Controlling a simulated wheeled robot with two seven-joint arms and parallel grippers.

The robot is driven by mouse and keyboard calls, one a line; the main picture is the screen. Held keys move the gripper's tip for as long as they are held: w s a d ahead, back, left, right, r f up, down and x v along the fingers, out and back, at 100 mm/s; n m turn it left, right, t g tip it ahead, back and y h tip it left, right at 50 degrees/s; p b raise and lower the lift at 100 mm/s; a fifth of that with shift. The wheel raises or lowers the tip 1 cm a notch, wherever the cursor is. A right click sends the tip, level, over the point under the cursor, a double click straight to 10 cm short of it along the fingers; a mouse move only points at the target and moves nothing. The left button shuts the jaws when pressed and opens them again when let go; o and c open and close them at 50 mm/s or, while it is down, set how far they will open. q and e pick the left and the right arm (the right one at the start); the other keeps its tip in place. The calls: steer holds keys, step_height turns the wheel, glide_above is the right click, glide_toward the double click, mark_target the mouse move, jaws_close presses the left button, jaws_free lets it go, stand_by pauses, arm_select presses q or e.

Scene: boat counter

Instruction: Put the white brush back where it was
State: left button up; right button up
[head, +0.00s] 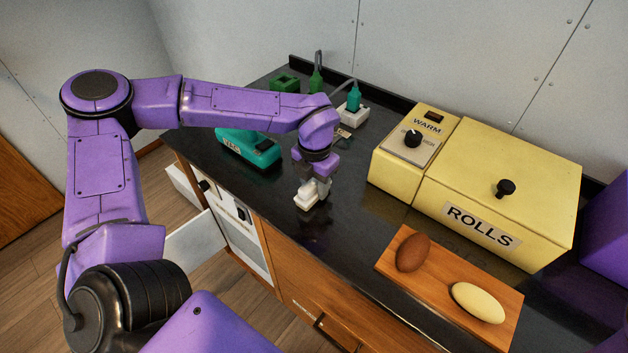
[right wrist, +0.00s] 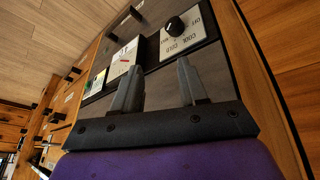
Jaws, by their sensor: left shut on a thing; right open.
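The white brush (head: 307,202) shows as a small pale block below the jaws of my left gripper (head: 314,186). That gripper points down over the dark counter near its front edge and is shut on the brush. The jaws hide the upper part of the brush, and I cannot tell whether its underside touches the counter. My right gripper (right wrist: 157,76) is open and empty in the right wrist view, in front of a cabinet panel with a black knob (right wrist: 175,26).
A teal device (head: 250,152) stands left of my left gripper, with green plugs (head: 317,80) behind. A yellow warmer box (head: 535,195) stands right. A wooden board (head: 450,270) with a brown roll (head: 413,252) and cream roll (head: 478,302) lies in front. An open drawer (head: 190,238) juts out left.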

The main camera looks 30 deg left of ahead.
mark_target(314, 180)
arm_select(q)
steer(key=o, duration=1)
steer(key=shift+s+f, duration=0.1)
step_height(314, 180, up, 11)
steer(key=shift+r+b, duration=0.1)
steer(key=shift+b, duration=1.05)
steer(key=shift+r, duration=0.5)
